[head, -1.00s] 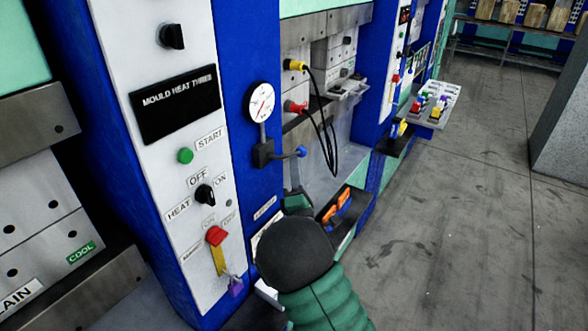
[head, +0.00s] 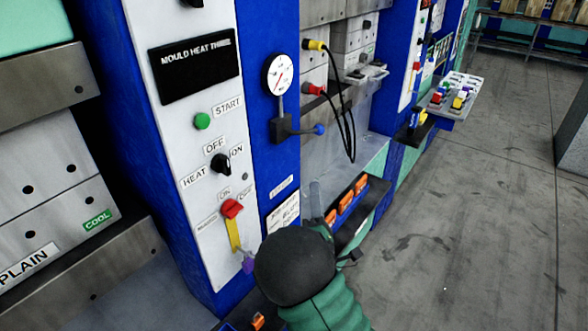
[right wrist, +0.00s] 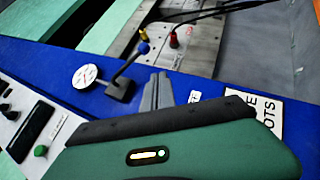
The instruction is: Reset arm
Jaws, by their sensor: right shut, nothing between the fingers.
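My right gripper (head: 316,197) shows beyond my dark round wrist and green sleeve at the bottom middle of the head view. Its grey fingers point up and away, between the blue press column and the open press bay. In the right wrist view, the fingers (right wrist: 158,90) are together and empty, over the blue panel beside the gauge (right wrist: 85,76) and a lever with a blue knob. My green and black arm housing fills the bottom of that view. My left gripper is not in view.
The control panel (head: 190,120) with a green START button (head: 202,121) and a red-yellow lever (head: 233,222) stands left. Black cables (head: 346,120) hang in the bay. Orange items (head: 345,203) lie in a dark tray right of my gripper. Grey floor (head: 460,220) is clear at right.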

